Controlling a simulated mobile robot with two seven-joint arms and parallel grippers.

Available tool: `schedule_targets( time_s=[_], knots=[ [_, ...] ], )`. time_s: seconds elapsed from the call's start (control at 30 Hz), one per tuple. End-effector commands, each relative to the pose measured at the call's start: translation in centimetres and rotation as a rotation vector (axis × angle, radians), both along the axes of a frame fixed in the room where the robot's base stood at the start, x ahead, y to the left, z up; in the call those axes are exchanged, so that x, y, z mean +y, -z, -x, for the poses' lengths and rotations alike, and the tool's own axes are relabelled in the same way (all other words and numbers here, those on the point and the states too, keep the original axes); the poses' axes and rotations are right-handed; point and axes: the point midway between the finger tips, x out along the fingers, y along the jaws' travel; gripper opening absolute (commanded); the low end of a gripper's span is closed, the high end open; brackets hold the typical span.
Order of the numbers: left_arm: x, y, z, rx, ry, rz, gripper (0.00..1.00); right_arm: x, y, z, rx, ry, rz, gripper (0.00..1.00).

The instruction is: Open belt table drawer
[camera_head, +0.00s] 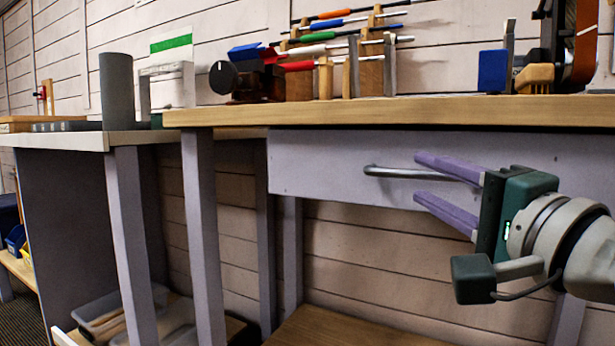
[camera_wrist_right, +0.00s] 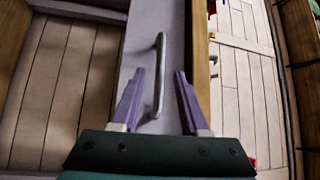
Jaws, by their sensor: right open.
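The belt table drawer (camera_head: 312,165) is a pale lilac front set under the wooden tabletop, and it looks closed. Its grey metal bar handle (camera_head: 388,172) runs horizontally across the front. My right gripper (camera_head: 417,177) comes in from the right with its two purple fingers open, one above and one below the handle's line. In the right wrist view the handle (camera_wrist_right: 159,75) lies between the spread finger tips (camera_wrist_right: 160,73), and the fingers are not closed on it. The right end of the handle is partly hidden by the upper finger in the head view. My left gripper is not in view.
A second table (camera_head: 60,139) with a grey cylinder (camera_head: 117,90) stands at the left. A clear bin (camera_head: 110,312) sits low down. The space under the drawer is open.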

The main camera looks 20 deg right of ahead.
Motion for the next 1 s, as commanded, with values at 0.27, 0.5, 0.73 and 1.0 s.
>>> schedule_targets(
  time_s=[0.27,0.5,0.73,1.0],
  knots=[
    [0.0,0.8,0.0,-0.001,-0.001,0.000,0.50,-0.2,-0.3,-3.2,-0.001,0.000,0.000,0.45],
    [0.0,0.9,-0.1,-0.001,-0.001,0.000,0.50,-0.2,-0.5,-3.8,0.002,-0.001,0.000,0.45],
    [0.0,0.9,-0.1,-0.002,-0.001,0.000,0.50,-0.2,-0.5,-3.7,0.001,-0.001,0.000,0.36],
    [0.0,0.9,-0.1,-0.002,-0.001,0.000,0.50,-0.2,-0.5,-3.7,0.001,-0.001,0.000,0.05]
  ],
)
